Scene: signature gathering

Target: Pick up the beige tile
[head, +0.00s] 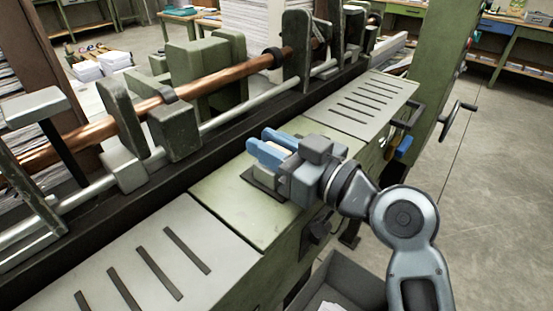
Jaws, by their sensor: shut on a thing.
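My gripper (268,150) is over the green machine top, with its two blue fingers pointing left. It is shut on the beige tile (283,143), of which only a small pale part shows between the fingers. The fingers and the gripper body hide most of the tile. A dark flat pad (256,182) lies on the green top just below the gripper. I cannot tell whether the tile touches anything beneath it.
Slotted grey plates lie on both sides of the green surface (225,205), at front left (150,255) and back right (362,104). Behind runs a copper-coloured shaft (215,75) with upright brackets. A grey bin (345,280) stands below at the front. A handwheel (455,118) juts out at right.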

